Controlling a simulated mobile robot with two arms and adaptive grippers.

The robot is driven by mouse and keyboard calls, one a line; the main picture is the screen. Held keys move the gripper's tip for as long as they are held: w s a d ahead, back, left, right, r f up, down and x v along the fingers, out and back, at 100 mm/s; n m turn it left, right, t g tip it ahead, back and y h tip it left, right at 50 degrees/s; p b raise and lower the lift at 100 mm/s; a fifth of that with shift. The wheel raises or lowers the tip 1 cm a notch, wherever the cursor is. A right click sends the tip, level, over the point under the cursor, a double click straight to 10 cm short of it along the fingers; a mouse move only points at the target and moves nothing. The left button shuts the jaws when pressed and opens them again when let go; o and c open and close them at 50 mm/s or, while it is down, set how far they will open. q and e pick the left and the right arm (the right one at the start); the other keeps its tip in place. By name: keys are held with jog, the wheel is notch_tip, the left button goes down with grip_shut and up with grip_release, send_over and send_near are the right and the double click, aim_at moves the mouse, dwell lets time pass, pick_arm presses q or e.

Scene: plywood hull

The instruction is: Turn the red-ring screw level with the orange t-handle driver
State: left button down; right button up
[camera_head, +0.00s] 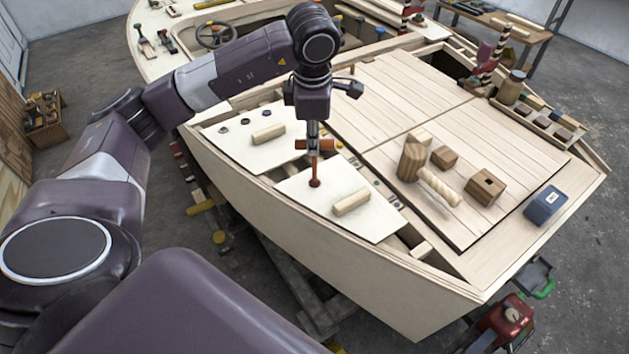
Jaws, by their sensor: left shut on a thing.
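My left gripper (314,138) points down over the pale front panel (292,190) on the near side of the hull. It is shut on the orange t-handle driver (325,145), whose crossbar sticks out on both sides of the fingers. The driver's shaft stands about upright, and its lower end meets a small dark red round spot (315,183) on the panel. This spot looks like the red-ring screw; its slot and how far it is turned are too small to tell. My right gripper is out of view.
Each pale panel carries a wooden grip block (351,202). A wooden mallet (412,162), brown blocks (485,187) and a blue box (545,205) lie on the plank deck to the right. A second panel (240,135) with dark round spots lies behind. Open gaps show between panels and frame.

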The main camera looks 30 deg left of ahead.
pick_arm(q)
jog(key=shift+f+m+b, duration=0.15)
jog(key=shift+m+b, duration=0.3)
jog(key=shift+m, duration=0.15)
jog(key=shift+a+m+h+b, duration=0.1)
jog(key=shift+m+h+b, duration=0.3)
jog(key=shift+m, duration=1.9)
jog(key=shift+m+b, duration=0.4)
jog(key=shift+m, duration=0.1)
jog(key=m+h, duration=0.1)
jog(key=m, duration=0.2)
jog(key=shift+w+a, duration=0.1)
jog(key=shift+m, duration=0.9)
